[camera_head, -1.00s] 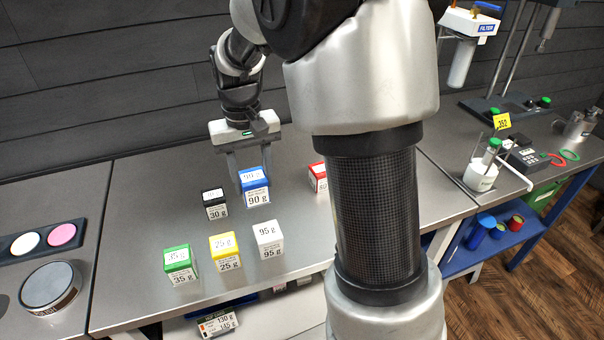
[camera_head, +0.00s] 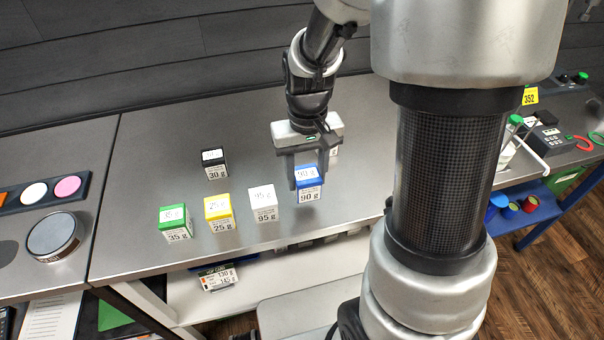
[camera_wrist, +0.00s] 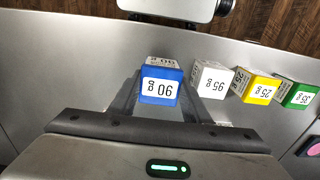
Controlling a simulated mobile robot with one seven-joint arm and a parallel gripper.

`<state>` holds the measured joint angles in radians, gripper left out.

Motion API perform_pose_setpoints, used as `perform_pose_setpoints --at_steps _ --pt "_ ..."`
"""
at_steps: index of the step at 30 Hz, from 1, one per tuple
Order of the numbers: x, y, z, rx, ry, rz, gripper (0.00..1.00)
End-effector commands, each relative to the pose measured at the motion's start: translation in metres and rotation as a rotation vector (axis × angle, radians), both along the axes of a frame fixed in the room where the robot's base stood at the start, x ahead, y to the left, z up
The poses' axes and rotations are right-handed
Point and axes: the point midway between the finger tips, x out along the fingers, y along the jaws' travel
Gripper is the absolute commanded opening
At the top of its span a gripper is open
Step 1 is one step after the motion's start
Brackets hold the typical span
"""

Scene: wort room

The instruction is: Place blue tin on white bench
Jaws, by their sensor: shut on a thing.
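The blue tin (camera_head: 308,187), a white-sided box with a blue top marked 90 g, is held between the fingers of my gripper (camera_head: 308,176). It is upright, near the front of the grey worktop and right of the white tin. In the wrist view the blue tin (camera_wrist: 160,88) sits between the two fingers. I cannot tell how far it is above the worktop. A low white bench (camera_head: 185,300) shows below and in front of the worktop's front edge, partly hidden by the worktop.
White 95 g (camera_head: 262,204), yellow 25 g (camera_head: 219,212), green 35 g (camera_head: 174,223) and black 30 g (camera_head: 214,165) tins stand left of my gripper. Another tin is mostly hidden behind it. A round tin (camera_head: 54,237) is far left.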

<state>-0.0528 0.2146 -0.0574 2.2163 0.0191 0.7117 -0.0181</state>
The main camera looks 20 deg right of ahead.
Motion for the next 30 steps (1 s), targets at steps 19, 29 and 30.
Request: perform_pose_setpoints --at_steps 19,29,30 --pt "0.0 0.0 -0.042 0.0 -0.001 0.0 0.18" --pt "0.0 0.0 -0.044 0.0 -0.001 0.0 0.62" --pt "0.0 0.0 -0.044 0.0 -0.001 0.0 0.62"
